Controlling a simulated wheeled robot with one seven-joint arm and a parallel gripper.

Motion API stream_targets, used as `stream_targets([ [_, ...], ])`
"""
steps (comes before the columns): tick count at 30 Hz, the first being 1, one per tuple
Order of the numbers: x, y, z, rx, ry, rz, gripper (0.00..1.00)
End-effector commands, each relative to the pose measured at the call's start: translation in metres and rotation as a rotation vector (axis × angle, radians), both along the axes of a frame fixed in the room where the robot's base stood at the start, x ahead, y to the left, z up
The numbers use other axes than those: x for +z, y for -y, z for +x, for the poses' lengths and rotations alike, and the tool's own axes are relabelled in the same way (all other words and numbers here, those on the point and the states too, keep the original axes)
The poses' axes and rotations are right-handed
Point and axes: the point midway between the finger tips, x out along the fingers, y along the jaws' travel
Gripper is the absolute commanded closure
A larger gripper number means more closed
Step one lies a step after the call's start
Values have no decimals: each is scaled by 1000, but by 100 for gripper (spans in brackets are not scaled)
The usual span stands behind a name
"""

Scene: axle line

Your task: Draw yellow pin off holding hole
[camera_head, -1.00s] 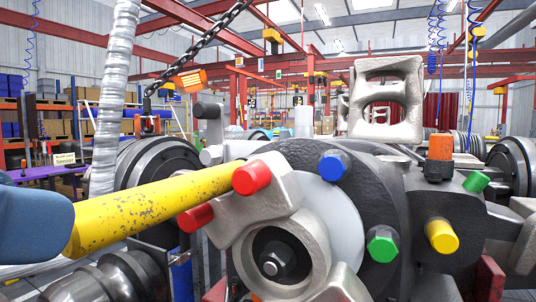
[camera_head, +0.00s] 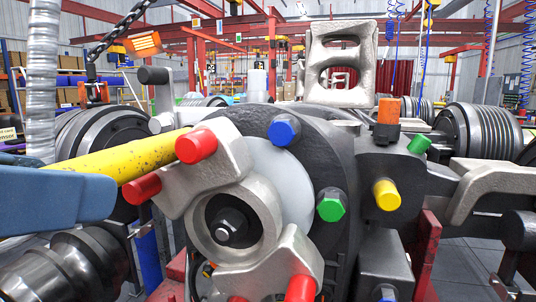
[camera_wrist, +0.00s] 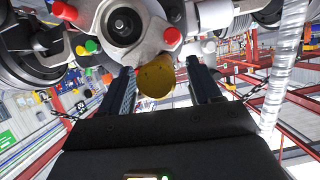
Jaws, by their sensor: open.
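A long, scuffed yellow pin (camera_head: 130,158) slants from the left edge of the head view to the grey bracket (camera_head: 190,180), beside the red-capped bolts. Its far end is hidden behind the bracket and a red cap. My gripper (camera_head: 80,174) shows as blue fingers at the pin's near end. In the wrist view, the pin's rounded yellow end (camera_wrist: 157,77) lies between the two open fingers (camera_wrist: 160,68), apart from at least the right one. A second, short yellow pin (camera_head: 387,195) sticks out of the dark casting at right.
The hub carries red, blue (camera_head: 284,130) and green (camera_head: 331,204) bolts close to the pin. A metal block with openings (camera_head: 341,65) stands on top. An orange block (camera_head: 388,118) sits at right. Dark stepped shafts (camera_head: 60,270) lie at lower left.

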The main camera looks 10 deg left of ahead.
Motion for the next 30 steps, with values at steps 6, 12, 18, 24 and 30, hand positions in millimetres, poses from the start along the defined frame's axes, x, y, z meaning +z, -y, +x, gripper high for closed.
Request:
stream_targets([
  [6,0,0,0,0,0,-1,47],
  [12,0,0,0,0,0,-1,66],
  [18,0,0,0,0,0,-1,85],
  [24,0,0,0,0,1,-1,100],
  [30,0,0,0,0,1,-1,75],
])
